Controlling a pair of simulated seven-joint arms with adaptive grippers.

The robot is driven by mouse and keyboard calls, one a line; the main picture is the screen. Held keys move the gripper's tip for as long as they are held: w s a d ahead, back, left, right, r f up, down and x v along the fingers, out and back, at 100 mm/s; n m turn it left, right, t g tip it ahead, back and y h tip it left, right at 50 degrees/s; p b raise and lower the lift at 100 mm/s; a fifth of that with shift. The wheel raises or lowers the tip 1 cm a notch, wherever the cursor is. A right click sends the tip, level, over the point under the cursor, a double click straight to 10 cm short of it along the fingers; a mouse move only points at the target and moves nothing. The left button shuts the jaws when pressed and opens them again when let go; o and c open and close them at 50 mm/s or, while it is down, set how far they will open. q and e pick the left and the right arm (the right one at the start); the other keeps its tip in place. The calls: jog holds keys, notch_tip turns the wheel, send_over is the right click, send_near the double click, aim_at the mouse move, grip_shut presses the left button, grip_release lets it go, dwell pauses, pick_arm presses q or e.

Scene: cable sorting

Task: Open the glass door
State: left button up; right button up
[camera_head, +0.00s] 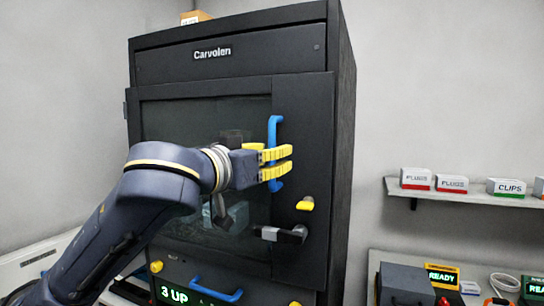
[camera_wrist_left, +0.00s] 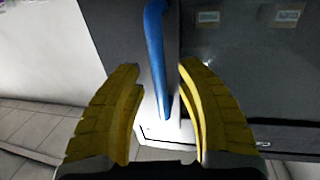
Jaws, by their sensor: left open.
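The glass door (camera_head: 190,115) is a dark pane in a black frame on the front of a tall black cabinet. It looks shut in the head view. A vertical blue handle (camera_head: 275,130) is on the right part of the door. My left gripper (camera_head: 290,159) has its yellow fingers at the middle of the handle, partly hiding it. In the left wrist view the blue handle (camera_wrist_left: 155,55) shows in the gap between the open yellow fingers (camera_wrist_left: 160,85), and I see no finger closed on it. My right gripper is not in view.
Below the handle are a yellow knob (camera_head: 305,203) and a black lever with a light tip (camera_head: 280,234). A drawer with a blue handle (camera_head: 215,289) is lower down. A shelf (camera_head: 465,197) with labelled boxes is at right.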

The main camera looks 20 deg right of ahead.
pick_arm(q)
jog(key=shift+w+d, duration=0.25)
jog(key=shift+c, duration=0.2)
grip_shut()
dwell(0.3)
